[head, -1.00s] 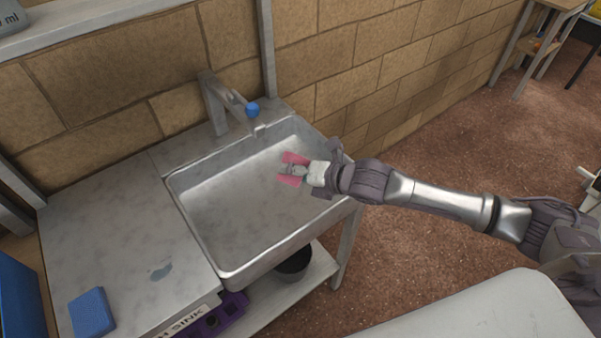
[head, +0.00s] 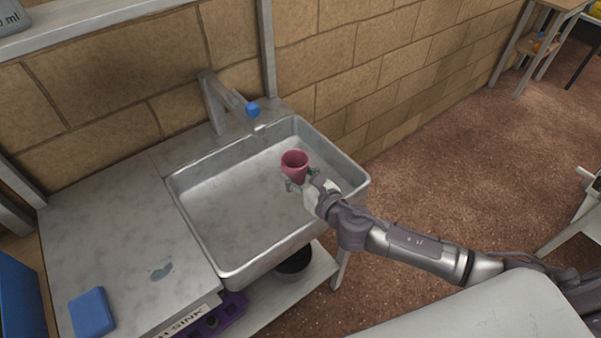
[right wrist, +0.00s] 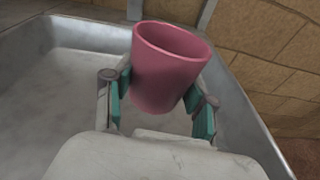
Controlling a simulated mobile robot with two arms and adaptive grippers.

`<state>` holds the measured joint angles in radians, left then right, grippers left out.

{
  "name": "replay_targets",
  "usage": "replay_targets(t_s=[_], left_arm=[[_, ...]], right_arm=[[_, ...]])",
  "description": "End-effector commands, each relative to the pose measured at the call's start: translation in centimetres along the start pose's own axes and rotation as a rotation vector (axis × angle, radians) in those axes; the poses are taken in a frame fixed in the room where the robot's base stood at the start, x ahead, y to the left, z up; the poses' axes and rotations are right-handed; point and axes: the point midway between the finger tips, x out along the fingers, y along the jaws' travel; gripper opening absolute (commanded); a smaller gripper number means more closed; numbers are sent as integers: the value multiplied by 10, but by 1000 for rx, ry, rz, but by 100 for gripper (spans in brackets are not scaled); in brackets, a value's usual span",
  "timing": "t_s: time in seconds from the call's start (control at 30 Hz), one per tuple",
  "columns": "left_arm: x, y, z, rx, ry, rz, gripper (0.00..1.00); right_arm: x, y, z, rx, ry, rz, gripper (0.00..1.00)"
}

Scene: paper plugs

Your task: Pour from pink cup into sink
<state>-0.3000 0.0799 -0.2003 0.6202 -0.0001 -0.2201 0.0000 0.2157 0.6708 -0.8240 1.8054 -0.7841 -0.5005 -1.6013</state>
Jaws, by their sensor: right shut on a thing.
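The pink cup (head: 295,166) is over the right part of the metal sink basin (head: 215,262), near upright with its open mouth facing up toward the head camera. My right gripper (head: 299,181) is shut on the cup and holds it from the right side. In the right wrist view the cup (right wrist: 168,72) sits between the two teal-padded fingers (right wrist: 160,105), tilted slightly, its rim at the top. What is inside the cup cannot be made out. My left gripper is not in view.
A faucet (head: 214,104) with a blue knob (head: 253,110) stands behind the basin. A blue sponge-like block (head: 91,312) lies on the counter (head: 110,235) at left. A black bucket (head: 294,262) stands on the shelf below. Brick wall (head: 330,60) lies behind.

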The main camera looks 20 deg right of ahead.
Motion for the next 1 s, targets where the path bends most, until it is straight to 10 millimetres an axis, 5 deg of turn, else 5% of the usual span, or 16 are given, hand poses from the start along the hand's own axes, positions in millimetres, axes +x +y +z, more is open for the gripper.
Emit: replay_targets(t_s=[0.57, 1.0], left_arm=[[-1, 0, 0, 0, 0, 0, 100], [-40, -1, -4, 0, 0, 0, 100]], right_arm=[[2, -2, 0, -62, -37, -8, 22], [-5, 0, 36, -61, -36, -8, 22]])
